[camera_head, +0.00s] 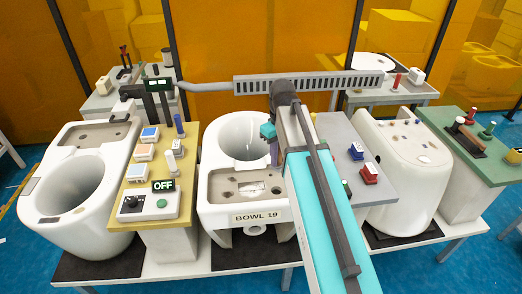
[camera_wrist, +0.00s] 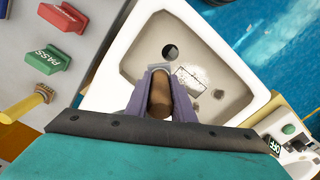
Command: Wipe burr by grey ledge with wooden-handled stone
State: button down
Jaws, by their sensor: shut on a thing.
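My gripper (camera_wrist: 160,95) has purple fingers closed around a brown wooden handle (camera_wrist: 160,98). The tray has dark holes and a thin rectangular outline. I cannot make out the burr or whether the stone touches the surface.
Red and blue blocks (camera_head: 369,173) stand on the grey ledge. A yellow ledge (camera_head: 160,205) with an OFF box stands left of the bowl. Other white toilets (camera_head: 75,185) flank both sides. A slotted grey rail (camera_head: 305,83) runs behind.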

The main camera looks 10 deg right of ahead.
jog(key=w+a+p, duration=0.1)
jog(key=p, duration=0.1)
jog(key=shift+w+a+r+p, duration=0.1)
jog(key=shift+r+p, duration=0.25)
jog(key=shift+p, duration=0.05)
jog(key=shift+m, duration=0.3)
jog(key=w+a+p, duration=0.1)
jog(key=a+p, duration=0.1)
jog(key=p, duration=0.1)
jog(key=w+a+f+p, duration=0.1)
jog(key=w+p, duration=0.1)
jog(key=p, duration=0.1)
jog(key=shift+a+f+p, duration=0.1)
jog(key=shift+a+p, duration=0.25)
jog(key=shift+p, duration=0.05)
